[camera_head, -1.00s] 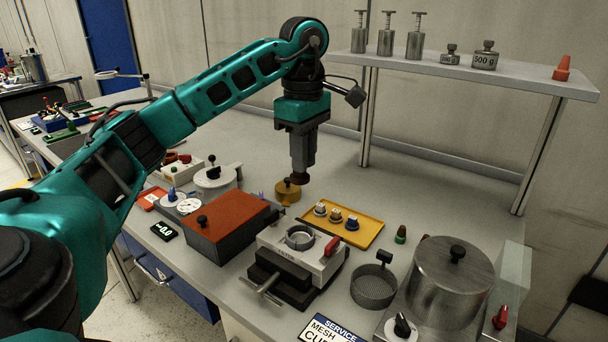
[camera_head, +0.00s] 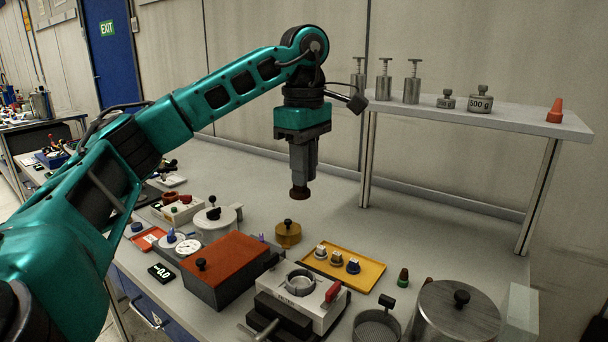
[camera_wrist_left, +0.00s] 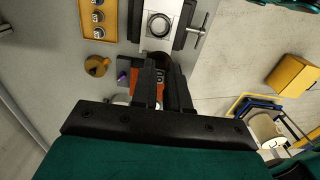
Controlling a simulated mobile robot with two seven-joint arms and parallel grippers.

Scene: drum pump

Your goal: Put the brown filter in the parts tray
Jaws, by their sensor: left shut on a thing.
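My left gripper (camera_head: 300,180) is shut on a small round brown filter (camera_head: 300,193) and holds it in the air above the bench. The brown filter shows at its fingertips in the wrist view (camera_wrist_left: 157,57), partly hidden by the fingers. Below the gripper stands a brass pot with a knob (camera_head: 288,234). To its right lies a yellow tray (camera_head: 369,271) with several small round knob-like parts in a row; it also shows in the left wrist view (camera_wrist_left: 86,22). Whether this is the parts tray I cannot tell for sure. My right gripper is not in view.
A red-topped box (camera_head: 232,262) and a white clamp device (camera_head: 304,298) stand in front. A mesh basket (camera_head: 377,328) and a steel pot (camera_head: 458,312) stand at the right. A raised shelf (camera_head: 470,113) with weights is behind. The bench behind the brass pot is clear.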

